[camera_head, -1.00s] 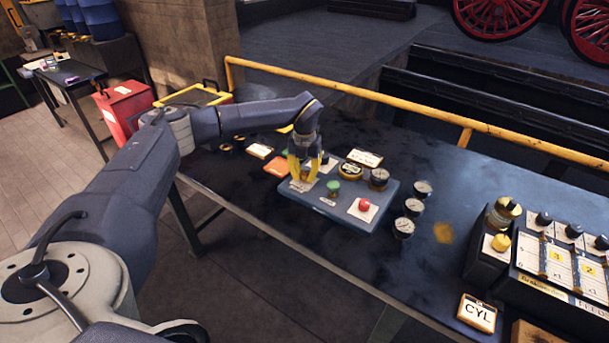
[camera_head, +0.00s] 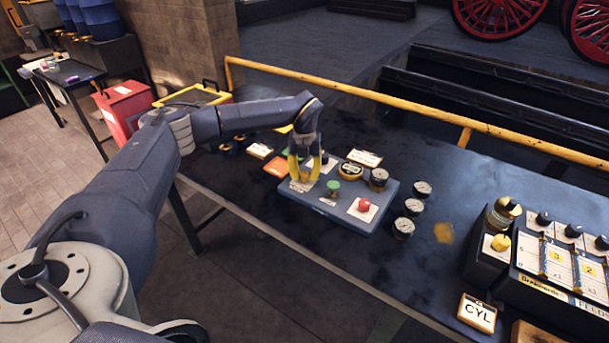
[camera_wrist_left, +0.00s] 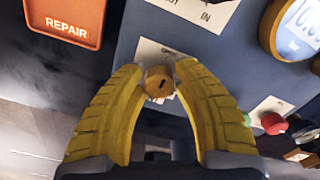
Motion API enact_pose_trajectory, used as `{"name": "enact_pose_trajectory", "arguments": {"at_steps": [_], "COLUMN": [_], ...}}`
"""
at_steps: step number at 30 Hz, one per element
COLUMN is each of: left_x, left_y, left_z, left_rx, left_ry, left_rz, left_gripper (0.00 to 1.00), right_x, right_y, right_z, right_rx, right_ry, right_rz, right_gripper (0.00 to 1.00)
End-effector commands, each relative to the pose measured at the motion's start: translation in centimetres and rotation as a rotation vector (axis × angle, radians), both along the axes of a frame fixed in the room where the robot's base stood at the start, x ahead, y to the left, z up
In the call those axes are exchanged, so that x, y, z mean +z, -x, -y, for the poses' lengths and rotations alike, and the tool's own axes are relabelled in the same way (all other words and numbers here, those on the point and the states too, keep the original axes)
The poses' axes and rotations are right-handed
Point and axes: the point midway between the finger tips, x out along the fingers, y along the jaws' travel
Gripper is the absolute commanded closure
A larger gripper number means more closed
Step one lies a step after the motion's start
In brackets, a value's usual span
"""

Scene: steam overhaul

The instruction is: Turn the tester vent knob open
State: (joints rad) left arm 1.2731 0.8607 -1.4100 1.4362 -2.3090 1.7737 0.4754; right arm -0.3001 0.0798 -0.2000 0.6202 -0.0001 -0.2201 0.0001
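The blue-grey tester box (camera_head: 330,212) lies on the dark bench, with a green button (camera_head: 333,187) and a red button (camera_head: 364,204) on top. My left gripper (camera_head: 304,181) points down at its left end. In the left wrist view, a small brass-yellow vent knob (camera_wrist_left: 158,84) with a short dark mark sits between the tips of the yellow fingers (camera_wrist_left: 158,76). Both tips appear to touch its sides. A white label (camera_wrist_left: 150,50) lies behind the knob, its lettering mostly covered. My right gripper is not in view.
A round gauge (camera_head: 379,178) stands at the tester's back right corner, and several loose gauges (camera_head: 404,228) lie to the right. An orange REPAIR tray (camera_wrist_left: 66,20) is close to the left. A yellow rail (camera_head: 400,124) runs along the bench's back.

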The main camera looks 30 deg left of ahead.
Motion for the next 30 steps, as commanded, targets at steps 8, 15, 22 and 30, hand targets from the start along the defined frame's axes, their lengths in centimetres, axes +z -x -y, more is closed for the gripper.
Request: {"name": "enact_pose_trajectory", "arguments": {"at_steps": [8,15,22,30], "left_x": [-0.2,0.1,2.9,7.7], "left_y": [0.2,0.2,0.1,0.2], "left_z": [0.0,0.0,0.0,0.0], "left_rx": [-0.001,-0.001,-0.001,0.0], "left_ry": [0.0,0.0,0.0,0.0], "left_rz": [-0.007,-0.008,-0.004,-0.004], "left_gripper": [0.48,0.48,0.48,0.48], "right_x": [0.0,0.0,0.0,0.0], "right_y": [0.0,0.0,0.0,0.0], "right_z": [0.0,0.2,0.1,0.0], "right_rx": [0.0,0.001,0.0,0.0], "right_ry": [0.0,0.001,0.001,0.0], "right_rz": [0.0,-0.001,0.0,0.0], "right_gripper": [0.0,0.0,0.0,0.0]}}
